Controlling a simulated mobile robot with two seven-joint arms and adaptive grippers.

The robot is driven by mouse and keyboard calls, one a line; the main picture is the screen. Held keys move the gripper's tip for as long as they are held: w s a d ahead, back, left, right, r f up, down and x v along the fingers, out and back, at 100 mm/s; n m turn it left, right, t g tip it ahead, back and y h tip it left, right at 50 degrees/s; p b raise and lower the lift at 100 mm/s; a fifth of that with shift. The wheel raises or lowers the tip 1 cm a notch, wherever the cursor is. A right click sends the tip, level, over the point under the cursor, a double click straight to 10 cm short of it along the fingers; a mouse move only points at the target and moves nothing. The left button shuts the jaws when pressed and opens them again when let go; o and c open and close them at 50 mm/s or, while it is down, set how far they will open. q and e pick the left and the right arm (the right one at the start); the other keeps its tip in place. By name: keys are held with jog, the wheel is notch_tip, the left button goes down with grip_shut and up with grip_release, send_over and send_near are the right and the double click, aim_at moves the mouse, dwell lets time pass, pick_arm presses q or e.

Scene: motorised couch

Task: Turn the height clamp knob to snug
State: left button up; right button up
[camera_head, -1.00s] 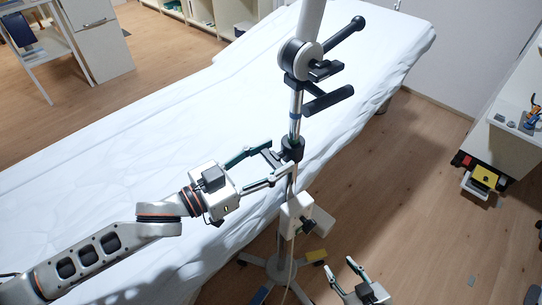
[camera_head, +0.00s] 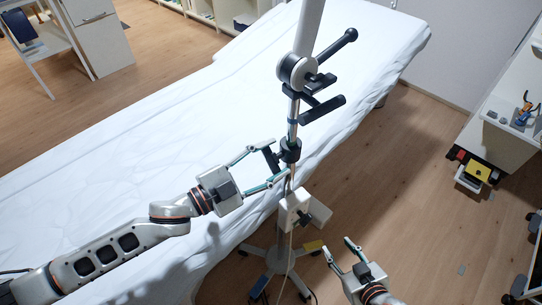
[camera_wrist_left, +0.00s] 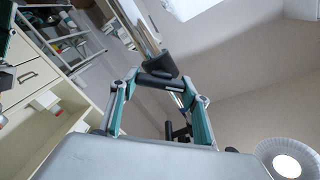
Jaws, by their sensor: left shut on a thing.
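A chrome pole with a black clamp collar (camera_head: 291,149) stands in front of the couch. The black height clamp knob (camera_head: 271,158) sticks out to the collar's left. My left gripper (camera_head: 279,160) is at the collar, its fingers above and below the knob, shut on it. In the left wrist view a dark bar-like knob (camera_wrist_left: 158,80) lies between my left fingertips (camera_wrist_left: 165,86), with a black collar part (camera_wrist_left: 156,66) behind it. The fingers partly hide the knob. My right gripper (camera_head: 338,247) is open and empty, low and right of the pole.
The white-sheeted couch (camera_head: 130,150) fills the left and middle. Above the clamp, the pole carries a round joint with black handles (camera_head: 322,108). A white box (camera_head: 295,211) sits below, above the wheeled base (camera_head: 275,262). A side cabinet (camera_head: 520,140) stands right; floor between is clear.

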pick_arm(q)
jog(key=shift+m, duration=0.3)
jog(key=o, duration=1.1)
jog(key=v, duration=1.2)
